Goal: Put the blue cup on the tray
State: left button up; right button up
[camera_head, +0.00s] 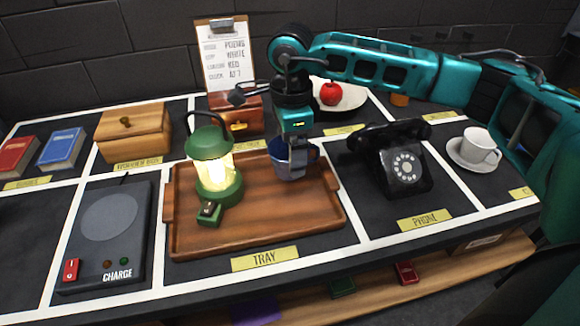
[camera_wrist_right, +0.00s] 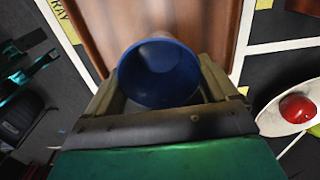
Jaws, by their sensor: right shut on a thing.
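The blue cup (camera_head: 288,160) is in my right gripper (camera_head: 296,138), over the back right part of the wooden tray (camera_head: 200,238). I cannot tell if its base touches the tray. In the right wrist view the cup (camera_wrist_right: 158,72) shows its open mouth between the two fingers of my right gripper (camera_wrist_right: 160,98), with the brown tray (camera_wrist_right: 205,22) beyond it. My right gripper is shut on the cup. My left gripper is not in view.
A lit green lantern (camera_head: 213,165) stands on the tray's left part. A black phone (camera_head: 392,160) is right of the tray, and a white cup (camera_head: 478,146) on a saucer is further right. A charge pad (camera_head: 108,235) lies left. The tray's front right is clear.

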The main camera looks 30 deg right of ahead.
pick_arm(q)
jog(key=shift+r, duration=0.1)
pick_arm(e)
jog(key=shift+f, duration=2.55)
jog(key=shift+f+b, duration=0.25)
jog(key=shift+b, duration=0.1)
jog(key=o, duration=0.9)
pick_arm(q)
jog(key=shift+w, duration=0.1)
pick_arm(e)
jog(key=shift+r, duration=0.1)
jog(key=shift+r+p, duration=0.3)
jog(key=shift+p, duration=0.05)
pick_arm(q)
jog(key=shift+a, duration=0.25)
pick_arm(e)
notch_tip(320, 180, up, 12)
jog(key=shift+f, duration=0.15)
